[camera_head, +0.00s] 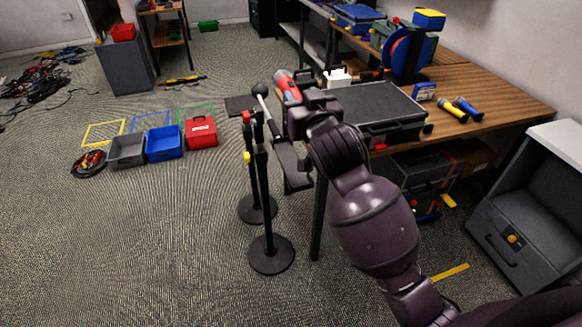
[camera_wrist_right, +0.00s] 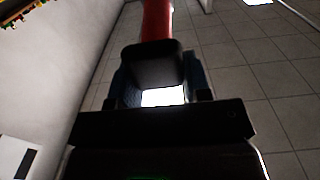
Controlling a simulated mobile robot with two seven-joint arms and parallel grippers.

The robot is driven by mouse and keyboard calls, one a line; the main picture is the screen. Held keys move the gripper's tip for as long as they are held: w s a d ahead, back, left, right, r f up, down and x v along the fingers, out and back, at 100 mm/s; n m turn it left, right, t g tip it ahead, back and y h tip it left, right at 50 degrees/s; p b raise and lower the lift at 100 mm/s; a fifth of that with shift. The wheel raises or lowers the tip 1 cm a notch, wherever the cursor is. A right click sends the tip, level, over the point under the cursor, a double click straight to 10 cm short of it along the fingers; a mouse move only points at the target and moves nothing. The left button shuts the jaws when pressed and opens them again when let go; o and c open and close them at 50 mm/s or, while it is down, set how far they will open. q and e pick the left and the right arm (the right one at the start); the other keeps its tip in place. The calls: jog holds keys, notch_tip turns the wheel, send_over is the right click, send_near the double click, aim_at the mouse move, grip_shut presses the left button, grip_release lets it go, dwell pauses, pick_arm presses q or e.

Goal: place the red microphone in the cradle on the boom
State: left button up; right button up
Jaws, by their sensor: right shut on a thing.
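My right gripper (camera_head: 298,100) is shut on the red microphone (camera_head: 286,86), holding it up near the table's left end. In the right wrist view the red microphone (camera_wrist_right: 156,20) rises beyond a dark block between the fingers (camera_wrist_right: 158,90). Two black stands with round bases (camera_head: 271,254) (camera_head: 257,210) are on the floor just left of my right arm. A grey rod with a dark ball end (camera_head: 261,91), perhaps the boom, lies close left of the microphone. I cannot make out the cradle. My left gripper is out of view.
The wooden table (camera_head: 505,92) holds a black case (camera_head: 372,104), a blue-yellow microphone (camera_head: 453,111), another beside it (camera_head: 467,107), and a cable reel (camera_head: 405,52). Grey (camera_head: 126,150), blue (camera_head: 164,142) and red (camera_head: 201,131) bins sit on the floor.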

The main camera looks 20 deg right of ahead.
notch_tip(320, 180, down, 14)
jog(key=shift+r+b, duration=0.1)
jog(key=shift+b, duration=0.55)
jog(key=shift+f+b, duration=0.4)
jog(key=shift+f, duration=2.25)
jog(key=o, duration=1.1)
jog(key=shift+f, duration=0.1)
